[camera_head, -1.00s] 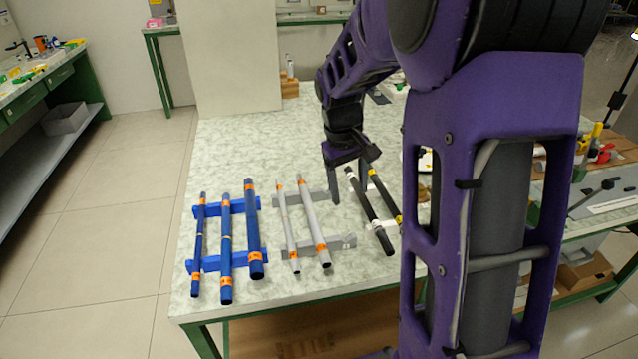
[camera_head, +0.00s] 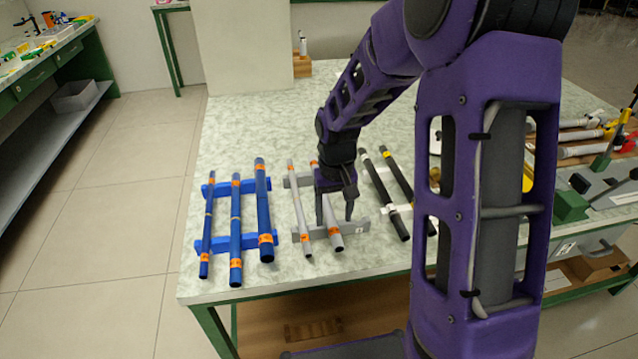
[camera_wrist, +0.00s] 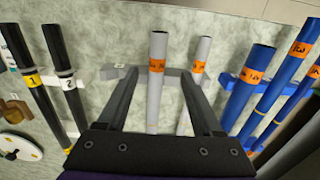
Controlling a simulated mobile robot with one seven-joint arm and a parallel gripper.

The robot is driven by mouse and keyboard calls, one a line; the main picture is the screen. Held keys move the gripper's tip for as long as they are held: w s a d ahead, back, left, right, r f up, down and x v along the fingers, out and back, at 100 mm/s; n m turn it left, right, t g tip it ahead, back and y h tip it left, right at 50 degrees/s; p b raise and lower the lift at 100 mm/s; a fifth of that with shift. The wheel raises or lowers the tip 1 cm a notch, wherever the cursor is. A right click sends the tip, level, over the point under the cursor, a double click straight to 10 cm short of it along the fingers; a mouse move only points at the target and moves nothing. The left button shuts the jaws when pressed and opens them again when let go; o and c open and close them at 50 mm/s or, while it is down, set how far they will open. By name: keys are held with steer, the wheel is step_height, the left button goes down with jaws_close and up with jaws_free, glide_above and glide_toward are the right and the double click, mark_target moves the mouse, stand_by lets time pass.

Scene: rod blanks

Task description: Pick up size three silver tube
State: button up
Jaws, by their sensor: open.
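Two silver tubes with orange labels lie on a grey holder (camera_head: 362,225). The right, thicker silver tube (camera_head: 336,241) is partly hidden by my gripper (camera_head: 334,220). The left, thinner silver tube (camera_head: 298,205) is next to it. In the wrist view, my gripper (camera_wrist: 157,72) is open, its fingers on either side of the thicker silver tube (camera_wrist: 157,47). The label numbers on the silver tubes are too small to read surely.
Several blue tubes (camera_head: 236,225) lie on a blue holder (camera_head: 219,187) at the left. Two black tubes (camera_head: 384,195) with white and yellow bands lie at the right.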

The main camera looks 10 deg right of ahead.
mark_target(335, 231)
steer(key=f, duration=0.2)
steer(key=f+b, duration=0.1)
steer(key=f, duration=0.2)
steer(key=shift+s+d+f, duration=0.15)
steer(key=shift+d, duration=0.05)
steer(key=c, duration=1.1)
